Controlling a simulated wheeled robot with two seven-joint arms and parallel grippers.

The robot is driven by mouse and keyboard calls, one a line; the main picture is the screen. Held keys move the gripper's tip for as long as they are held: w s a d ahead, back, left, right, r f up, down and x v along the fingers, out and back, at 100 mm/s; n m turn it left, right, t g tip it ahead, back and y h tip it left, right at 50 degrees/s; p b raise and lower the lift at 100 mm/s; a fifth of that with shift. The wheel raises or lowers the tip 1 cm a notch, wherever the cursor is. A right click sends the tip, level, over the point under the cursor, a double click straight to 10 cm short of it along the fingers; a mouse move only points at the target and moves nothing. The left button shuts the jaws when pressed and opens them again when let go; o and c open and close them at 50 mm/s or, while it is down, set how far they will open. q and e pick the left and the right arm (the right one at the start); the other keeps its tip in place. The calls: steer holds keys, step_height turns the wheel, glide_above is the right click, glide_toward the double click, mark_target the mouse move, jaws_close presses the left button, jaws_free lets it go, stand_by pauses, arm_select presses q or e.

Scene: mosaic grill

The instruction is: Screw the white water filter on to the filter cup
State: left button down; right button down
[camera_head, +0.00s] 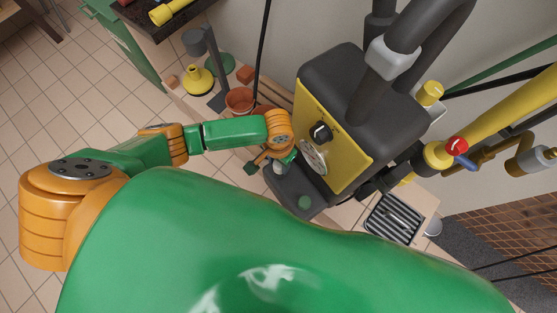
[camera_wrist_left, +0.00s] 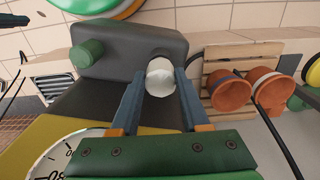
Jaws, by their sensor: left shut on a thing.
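My left gripper (camera_head: 278,160) reaches in front of the yellow-faced machine, just above its dark lower base. In the left wrist view its two blue-grey fingers (camera_wrist_left: 160,84) are shut on a white rounded piece, which looks like the white water filter (camera_wrist_left: 160,76). The filter is over the dark grey base; whether it touches the base is unclear. A short green cylinder (camera_wrist_left: 88,53) stands on the same base, apart from the fingers, and also shows in the head view (camera_head: 305,202). I cannot tell which part is the filter cup. My right gripper is not in view.
The machine (camera_head: 350,125) has a dial and a black knob on its yellow face. Terracotta pots (camera_wrist_left: 230,92) stand on a slatted wooden surface beside the base. A yellow funnel-shaped thing (camera_head: 198,80) and a black grate (camera_head: 393,218) lie on either side.

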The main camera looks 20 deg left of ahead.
mark_target(278, 165)
arm_select(q)
steer(key=shift+f+b, duration=0.35)
steer(key=shift+f, duration=0.3)
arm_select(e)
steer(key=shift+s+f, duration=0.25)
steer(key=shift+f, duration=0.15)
arm_select(q)
steer(key=shift+c, duration=1.5)
jaws_free()
step_height(278, 165, up, 7)
steer(key=p, duration=0.3)
steer(key=shift+r, duration=0.15)
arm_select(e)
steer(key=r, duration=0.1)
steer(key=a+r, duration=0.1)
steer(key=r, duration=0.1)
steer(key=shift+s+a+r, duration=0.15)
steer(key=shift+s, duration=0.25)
arm_select(q)
steer(key=shift+c, duration=0.4)
